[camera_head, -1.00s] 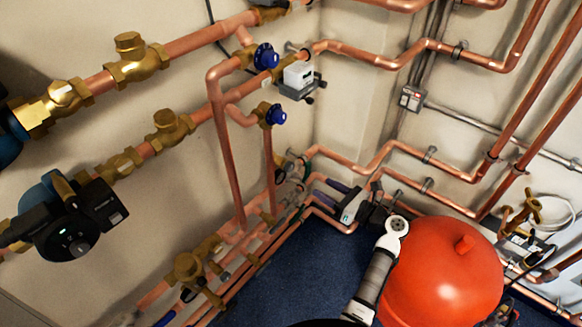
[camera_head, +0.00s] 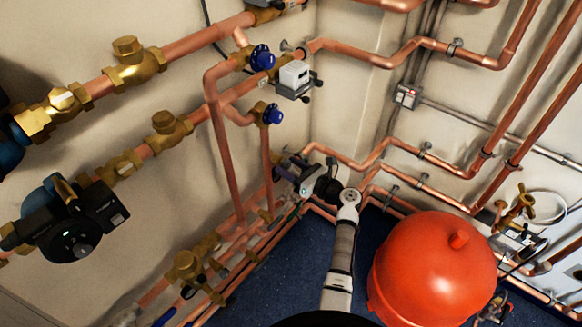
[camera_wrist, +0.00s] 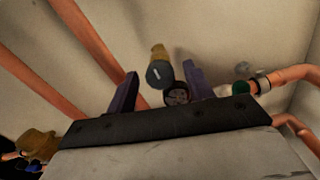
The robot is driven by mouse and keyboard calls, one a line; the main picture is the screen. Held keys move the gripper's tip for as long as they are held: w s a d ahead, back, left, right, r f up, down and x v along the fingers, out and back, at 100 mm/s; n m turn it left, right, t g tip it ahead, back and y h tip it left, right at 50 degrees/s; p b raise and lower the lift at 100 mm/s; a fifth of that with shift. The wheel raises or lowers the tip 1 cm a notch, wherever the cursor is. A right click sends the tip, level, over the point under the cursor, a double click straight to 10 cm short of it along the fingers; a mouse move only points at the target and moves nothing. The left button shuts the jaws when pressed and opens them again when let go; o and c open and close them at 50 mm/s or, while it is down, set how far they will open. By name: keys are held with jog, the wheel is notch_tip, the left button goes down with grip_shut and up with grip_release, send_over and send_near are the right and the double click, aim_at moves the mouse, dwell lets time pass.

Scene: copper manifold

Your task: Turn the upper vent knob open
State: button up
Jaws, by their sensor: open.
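The upper blue knob (camera_head: 262,57) sits on a brass fitting near the top of the vertical copper pipes in the head view. A lower blue knob (camera_head: 272,115) sits on a similar fitting below it. My gripper (camera_head: 281,168) is below and apart from both knobs, its jaws partly hidden against the pipes. In the wrist view my gripper (camera_wrist: 160,86) is open, with a dark finger on each side. Past the fingers shows a brass fitting with a dull blue-grey cap (camera_wrist: 160,74); I cannot tell which knob it is. Nothing is held.
A grey-white actuator box (camera_head: 295,76) sits right of the upper knob. Copper pipes run below and behind my gripper. A red tank (camera_head: 435,270) stands at the lower right. A black pump (camera_head: 70,225) is at the left. Open air lies between gripper and knobs.

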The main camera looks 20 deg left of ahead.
jog(key=c, duration=1)
jog(key=shift+o, duration=0.2)
